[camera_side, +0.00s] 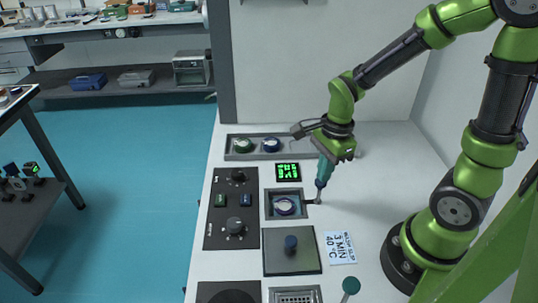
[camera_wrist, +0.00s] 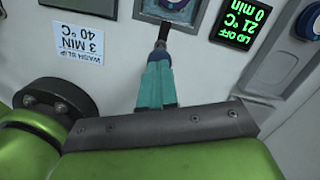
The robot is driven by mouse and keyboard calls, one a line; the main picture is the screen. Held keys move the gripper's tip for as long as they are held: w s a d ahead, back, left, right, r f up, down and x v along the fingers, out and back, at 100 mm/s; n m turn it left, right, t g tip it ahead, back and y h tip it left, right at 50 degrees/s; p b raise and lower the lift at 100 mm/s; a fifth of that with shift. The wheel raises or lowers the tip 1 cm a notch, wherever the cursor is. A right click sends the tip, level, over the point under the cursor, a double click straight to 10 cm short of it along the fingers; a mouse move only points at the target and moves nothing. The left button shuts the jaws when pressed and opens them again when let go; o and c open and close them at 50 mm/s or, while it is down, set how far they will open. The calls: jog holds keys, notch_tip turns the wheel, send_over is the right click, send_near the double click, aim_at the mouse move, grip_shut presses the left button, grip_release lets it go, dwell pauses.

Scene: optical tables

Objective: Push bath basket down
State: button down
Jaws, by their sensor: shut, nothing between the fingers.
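The bath (camera_side: 268,212) is a square grey-rimmed well in the white bench, with no lid over it. A round blue-and-white item sits in the bath basket (camera_side: 284,206). A dark handle sticks out over the right rim of the bath. My gripper (camera_side: 319,190) points down, shut and empty, with its tips at or just above this handle; I cannot tell whether they touch. In the wrist view, my gripper (camera_wrist: 161,47) is at the lower end of the dark handle (camera_wrist: 164,30). The bath is cut off by the top edge there.
A display (camera_wrist: 237,20) reads lid off, 21 °C, 0 min. A label (camera_side: 340,247) reads 3 min, 40 °C. A tray with round items (camera_side: 231,156) is behind. A control panel (camera_side: 215,231) is left.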

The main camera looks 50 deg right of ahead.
notch_tip(320, 180, down, 3)
jog(key=shift+r, duration=0.1)
jog(key=shift+s+d+r, duration=0.2)
jog(key=shift+d, duration=0.3)
jog(key=shift+s+d+r, duration=0.15)
jog(key=shift+d+r, duration=0.05)
jog(key=shift+d, duration=0.25)
jog(key=shift+s+d+r, duration=0.2)
jog(key=shift+d, duration=0.3)
notch_tip(320, 180, up, 17)
jog(key=d, duration=0.1)
jog(key=shift+s+d, duration=0.25)
jog(key=shift+s, duration=0.05)
jog(key=shift+f, duration=0.15)
